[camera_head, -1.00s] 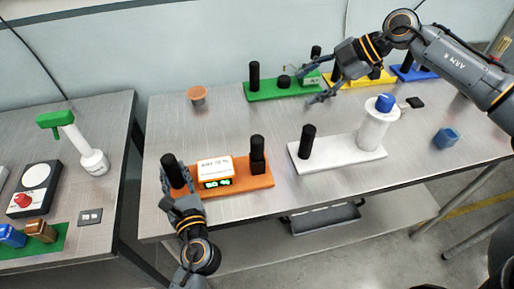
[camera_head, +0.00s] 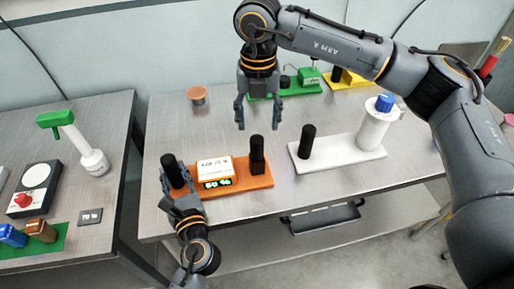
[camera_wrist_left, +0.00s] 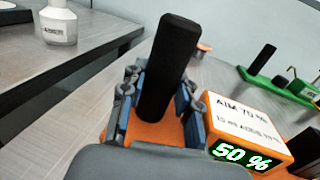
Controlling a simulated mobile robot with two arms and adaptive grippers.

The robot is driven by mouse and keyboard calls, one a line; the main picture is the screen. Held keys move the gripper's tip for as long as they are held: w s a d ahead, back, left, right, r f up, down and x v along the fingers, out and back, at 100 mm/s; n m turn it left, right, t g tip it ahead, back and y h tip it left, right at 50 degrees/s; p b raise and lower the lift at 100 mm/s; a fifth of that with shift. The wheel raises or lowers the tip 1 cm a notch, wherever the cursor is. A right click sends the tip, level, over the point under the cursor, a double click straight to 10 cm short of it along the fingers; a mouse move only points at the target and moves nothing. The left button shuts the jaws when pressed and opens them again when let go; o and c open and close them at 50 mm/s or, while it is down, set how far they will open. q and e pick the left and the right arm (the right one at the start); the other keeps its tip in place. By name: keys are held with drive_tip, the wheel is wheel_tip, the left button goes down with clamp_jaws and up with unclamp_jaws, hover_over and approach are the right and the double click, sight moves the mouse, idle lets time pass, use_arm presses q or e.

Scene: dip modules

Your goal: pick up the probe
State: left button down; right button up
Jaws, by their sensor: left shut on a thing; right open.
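An orange module (camera_head: 228,192) on the middle table carries a box (camera_head: 216,168) whose display reads 50 %. My left gripper (camera_head: 176,187) is shut around the black post (camera_head: 172,166) at the module's left end. The left wrist view shows this post (camera_wrist_left: 168,65) upright between the two fingers. At the module's right end stands a black upright piece (camera_head: 257,146) with a thicker block low down, seemingly the probe. My right gripper (camera_head: 256,126) is open and empty, pointing down, with its fingertips just above or behind that piece in the head view.
A white module (camera_head: 340,157) with a black post and a blue-capped white cylinder stands to the right. Green (camera_head: 300,90) and yellow (camera_head: 352,83) modules stand behind. An orange-brown cup (camera_head: 197,96) is at the back left. A gap separates the left table.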

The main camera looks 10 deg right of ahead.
sight(257, 137)
wheel_tip(257, 137, down, 7)
drive_tip(key=shift+s+a+f, duration=0.15)
clamp_jaws()
idle(0.5)
